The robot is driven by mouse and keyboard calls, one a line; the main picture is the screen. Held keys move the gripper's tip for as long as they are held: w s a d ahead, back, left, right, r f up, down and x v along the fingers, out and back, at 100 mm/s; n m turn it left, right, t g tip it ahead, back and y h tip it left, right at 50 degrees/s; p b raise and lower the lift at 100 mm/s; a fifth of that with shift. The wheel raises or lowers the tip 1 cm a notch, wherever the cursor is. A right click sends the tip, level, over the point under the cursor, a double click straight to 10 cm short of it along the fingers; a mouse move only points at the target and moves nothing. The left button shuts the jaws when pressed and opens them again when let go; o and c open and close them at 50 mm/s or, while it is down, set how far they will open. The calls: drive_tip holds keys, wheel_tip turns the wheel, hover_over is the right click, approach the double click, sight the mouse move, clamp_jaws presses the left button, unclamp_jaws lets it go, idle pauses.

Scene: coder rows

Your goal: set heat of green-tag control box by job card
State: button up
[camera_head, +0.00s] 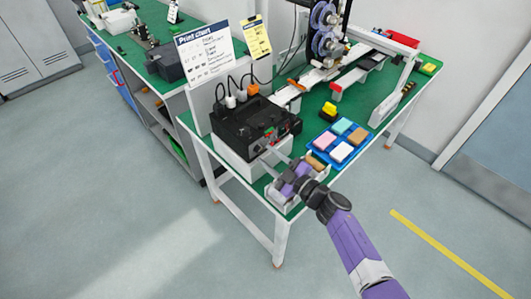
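A black control box (246,122) sits on a white base at the left front of the green-topped bench. Small red and green details show on its front right side; they are too small to read as a tag or a dial. A white sheet headed "Print chart" (205,54) stands behind it. A yellow card (256,38) stands to the right of the chart; its text is too small to read. My gripper (272,161) is at the box's front right corner, its fingers pointing towards the box. I cannot tell whether it touches the box or how far its fingers are apart.
A blue tray (314,148) with several coloured pads lies right of my gripper. A white bin (279,199) is under my gripper at the bench's front edge. A yellow block (329,109) and a machine with reels (326,30) are farther back. Floor in front is clear.

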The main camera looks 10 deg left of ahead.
drive_tip(key=shift+p+v, duration=0.7)
drive_tip(key=shift+v, duration=2.3)
drive_tip(key=shift+w+d, duration=0.2)
drive_tip(key=shift+w, duration=0.05)
wheel_tip(320, 180, up, 7)
drive_tip(key=w+m+t, duration=0.2)
drive_tip(key=t, duration=0.1)
drive_tip(key=s+d+r+m+t+h+b, duration=0.1)
drive_tip(key=s+d+r+m+t+h, duration=0.2)
drive_tip(key=s+r+m+t+h, duration=0.25)
drive_tip(key=s+d+f+m+g+h+b, duration=0.1)
drive_tip(key=s+d+m+h, duration=0.2)
drive_tip(key=s, duration=1.1)
drive_tip(key=s+d+f+m+g+h+b, duration=0.1)
drive_tip(key=s+d+m, duration=0.3)
drive_tip(key=s+d, duration=0.5)
drive_tip(key=s+d+f+m+g+h+b, duration=0.1)
drive_tip(key=s+d+m+h, duration=0.3)
drive_tip(key=s, duration=1.6)
drive_tip(key=d+g+b, duration=0.1)
drive_tip(key=d, duration=0.1)
drive_tip(key=shift+d+f+g+h+b, duration=0.15)
drive_tip(key=shift+d+g+h+b, duration=0.15)
drive_tip(key=shift+g+h, duration=0.05)
